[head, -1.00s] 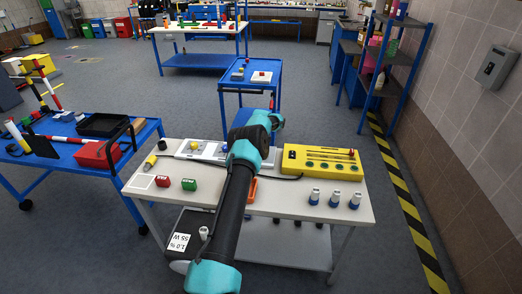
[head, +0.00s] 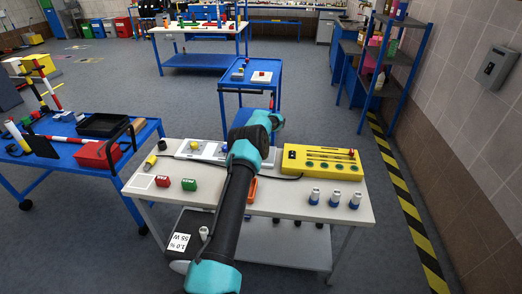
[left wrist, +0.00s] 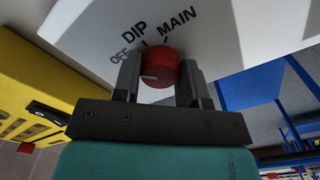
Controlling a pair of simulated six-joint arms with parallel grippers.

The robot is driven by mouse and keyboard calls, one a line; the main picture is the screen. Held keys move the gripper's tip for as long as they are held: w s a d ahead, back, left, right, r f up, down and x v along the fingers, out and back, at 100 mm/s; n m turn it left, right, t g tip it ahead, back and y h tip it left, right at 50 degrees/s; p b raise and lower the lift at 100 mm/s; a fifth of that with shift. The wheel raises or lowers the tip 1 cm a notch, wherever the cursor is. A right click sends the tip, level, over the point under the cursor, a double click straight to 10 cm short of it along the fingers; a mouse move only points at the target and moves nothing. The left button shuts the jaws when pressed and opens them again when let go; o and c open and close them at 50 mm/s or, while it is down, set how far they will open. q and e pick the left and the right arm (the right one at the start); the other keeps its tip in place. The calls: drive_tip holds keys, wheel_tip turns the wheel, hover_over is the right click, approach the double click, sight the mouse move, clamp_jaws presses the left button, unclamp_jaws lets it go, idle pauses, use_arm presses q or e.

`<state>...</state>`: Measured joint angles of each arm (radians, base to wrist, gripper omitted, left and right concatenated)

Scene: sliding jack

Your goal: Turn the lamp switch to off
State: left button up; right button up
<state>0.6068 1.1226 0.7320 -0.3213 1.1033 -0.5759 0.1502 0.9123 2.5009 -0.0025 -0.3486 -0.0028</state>
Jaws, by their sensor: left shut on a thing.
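The lamp switch is a red round knob (left wrist: 157,68) on a white panel (left wrist: 230,65) in the left wrist view. My left gripper (left wrist: 159,80) is shut on the knob, one finger on each side. In the head view a light panel (head: 195,148) lies on the white table; my arm hides part of it and the gripper.
A yellow box (head: 322,160) with a red knob sits right of my arm and also shows in the left wrist view (left wrist: 25,85). A dark cable crosses the table.

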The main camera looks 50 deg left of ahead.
use_arm(q)
drive_tip(key=o, duration=0.9)
drive_tip(key=shift+o, duration=0.2)
drive_tip(key=shift+r, duration=0.1)
wheel_tip(320, 180, up, 17)
drive_tip(key=shift+r, duration=0.15)
idle(0.3)
